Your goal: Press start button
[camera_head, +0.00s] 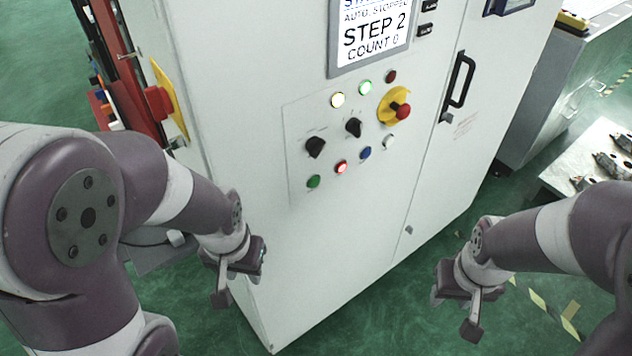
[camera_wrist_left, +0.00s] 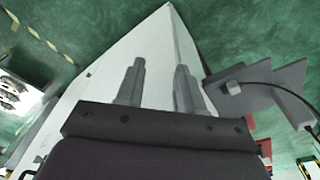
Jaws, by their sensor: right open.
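The white control cabinet (camera_head: 255,240) stands in the middle of the head view. Its panel carries a green button (camera_head: 313,181) at the lower left, a lit red button (camera_head: 341,167), a blue button (camera_head: 365,152) and a white button (camera_head: 389,141). I cannot read which one is marked start. My left gripper (camera_head: 240,278) is below and left of the green button, apart from it. In the left wrist view its two fingers (camera_wrist_left: 159,68) are spread and empty, with the cabinet behind them. My right gripper (camera_head: 460,308) is open and empty, right of the cabinet's lower part.
A red emergency stop (camera_head: 403,112) on a yellow base, black selector knobs (camera_head: 316,147) and lit lamps (camera_head: 338,100) share the panel. The screen (camera_head: 372,30) reads "STEP 2, COUNT 0". A black door handle (camera_head: 459,80) sticks out. A table with castings (camera_head: 612,165) stands at right.

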